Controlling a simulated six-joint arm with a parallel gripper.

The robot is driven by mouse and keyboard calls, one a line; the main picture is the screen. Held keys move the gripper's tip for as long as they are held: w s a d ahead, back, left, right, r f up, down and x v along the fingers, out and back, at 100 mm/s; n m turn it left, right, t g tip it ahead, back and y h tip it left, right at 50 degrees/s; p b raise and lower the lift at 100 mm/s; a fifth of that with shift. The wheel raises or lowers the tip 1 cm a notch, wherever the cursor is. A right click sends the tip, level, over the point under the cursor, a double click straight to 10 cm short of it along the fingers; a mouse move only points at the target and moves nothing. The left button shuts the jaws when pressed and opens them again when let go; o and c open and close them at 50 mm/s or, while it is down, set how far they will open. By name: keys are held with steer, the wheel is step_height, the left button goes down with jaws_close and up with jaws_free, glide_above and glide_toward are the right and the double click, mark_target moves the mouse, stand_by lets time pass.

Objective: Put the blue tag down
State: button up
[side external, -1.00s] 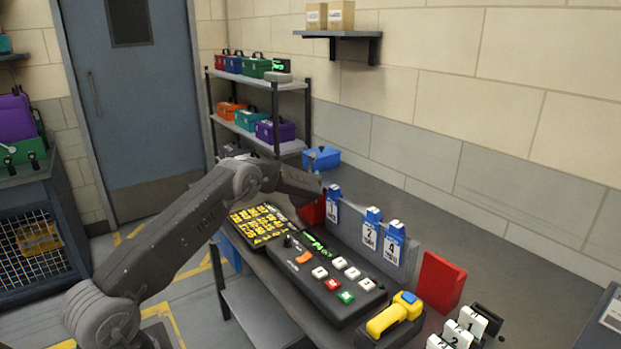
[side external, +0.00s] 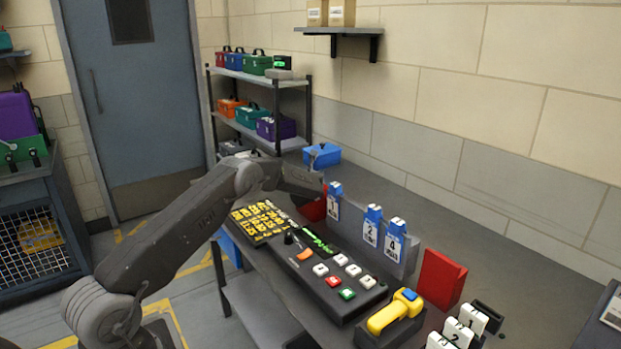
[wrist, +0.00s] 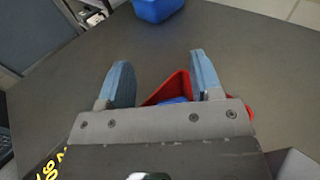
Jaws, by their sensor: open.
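A red open bin (wrist: 246,108) stands on the table in the wrist view, and part of it shows in the side view (side external: 313,211). A blue piece (wrist: 172,100), perhaps a blue tag, lies inside it, mostly hidden by my gripper. My gripper (wrist: 159,62) is open over the bin, with its fingers apart and nothing between them. In the side view, blue-topped tags stand in a grey rack: one at the left end (side external: 334,202), a tag 2 (side external: 371,226) and a tag 4 (side external: 396,240).
A black control panel (side external: 335,300) with coloured buttons lies in front of the rack. A yellow-handled device (side external: 393,315), a red block (side external: 441,281) and white numbered tags (side external: 457,332) are to the right. A blue toolbox (side external: 322,156) stands behind my gripper.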

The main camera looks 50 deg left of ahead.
steer(key=shift+r, duration=0.3)
steer(key=f+v, duration=0.1)
steer(key=v, duration=1.1)
steer(key=s+d+r+n+g, duration=0.3)
steer(key=s+d+r+n, duration=0.1)
steer(key=s+r+n, duration=0.25)
steer(key=s+d+r+n+g, duration=0.3)
steer(key=s+r+n+g, duration=0.1)
steer(key=s+r+n, duration=0.3)
steer(key=s+d+r+n+h, duration=0.2)
steer(key=s+d+n+h, duration=1)
steer(key=s+d, duration=1)
steer(key=d+n, duration=0.1)
steer(key=d, duration=0.2)
steer(key=shift+d+r+t, duration=0.2)
steer(key=shift+d+t, duration=0.1)
steer(key=shift+d, duration=0.05)
steer(key=shift+n, duration=0.25)
